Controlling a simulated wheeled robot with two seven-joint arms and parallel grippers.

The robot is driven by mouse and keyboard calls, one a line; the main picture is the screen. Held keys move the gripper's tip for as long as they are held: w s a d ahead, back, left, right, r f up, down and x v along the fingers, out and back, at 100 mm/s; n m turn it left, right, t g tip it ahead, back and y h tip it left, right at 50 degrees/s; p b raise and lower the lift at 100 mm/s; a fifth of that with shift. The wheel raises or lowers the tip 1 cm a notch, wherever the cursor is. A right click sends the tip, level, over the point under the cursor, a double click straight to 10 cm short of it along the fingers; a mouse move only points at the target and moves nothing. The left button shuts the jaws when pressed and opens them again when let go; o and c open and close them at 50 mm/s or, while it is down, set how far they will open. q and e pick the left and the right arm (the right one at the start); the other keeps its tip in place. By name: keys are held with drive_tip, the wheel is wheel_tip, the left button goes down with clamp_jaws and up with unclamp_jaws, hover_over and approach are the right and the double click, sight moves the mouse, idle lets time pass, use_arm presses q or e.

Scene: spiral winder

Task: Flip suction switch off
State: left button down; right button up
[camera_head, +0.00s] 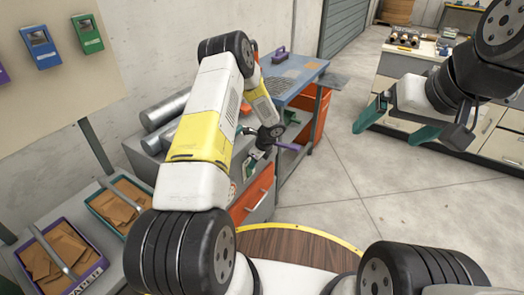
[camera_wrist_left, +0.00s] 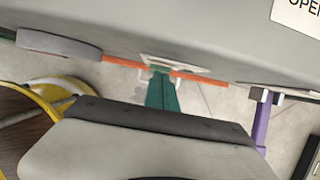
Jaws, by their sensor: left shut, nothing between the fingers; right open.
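My left gripper (camera_head: 257,154) is low against the front of the grey and orange machine, and my arm partly hides it in the head view. In the left wrist view its green fingers (camera_wrist_left: 161,86) are shut, with nothing between them. The fingertips are at a small pale plate (camera_wrist_left: 188,66) on the grey panel's lower edge. This plate may carry the suction switch; no lever is clear, and I cannot tell whether the tips touch it. A purple lever (camera_wrist_left: 262,122) hangs to the right of the fingers. My right gripper (camera_head: 408,132) is open and empty, above the floor.
A blue-topped bench (camera_head: 300,72) stands behind the machine. Metal rolls (camera_head: 163,110) lie at the machine's left. Two bins of brown pieces (camera_head: 62,258) (camera_head: 118,203) stand at the left. A cabinet (camera_head: 500,145) is behind my right gripper. The floor (camera_head: 345,185) between is clear.

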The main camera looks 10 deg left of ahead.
idle(0.3)
use_arm(q)
drive_tip(key=d+v, duration=0.1)
drive_tip(key=v, duration=1)
drive_tip(key=shift+s, duration=0.25)
drive_tip(key=shift+r, duration=0.2)
drive_tip(key=s+a+r+n+t+h, duration=0.1)
drive_tip(key=s+r+n, duration=0.4)
drive_tip(key=r, duration=0.6)
drive_tip(key=s+a+r+n+h, duration=0.1)
drive_tip(key=s+r+n, duration=0.35)
drive_tip(key=r, duration=0.75)
drive_tip(key=s+d+r+n+t+h, duration=0.2)
drive_tip(key=s+r+n, duration=0.3)
drive_tip(key=s, duration=0.6)
drive_tip(key=s+d+r+n+t+h, duration=0.1)
drive_tip(key=s+r+n, duration=0.5)
drive_tip(key=s, duration=0.6)
drive_tip(key=shift+d+n+t+h, duration=0.4)
drive_tip(key=shift+d+h, duration=0.1)
drive_tip(key=shift+h, duration=0.2)
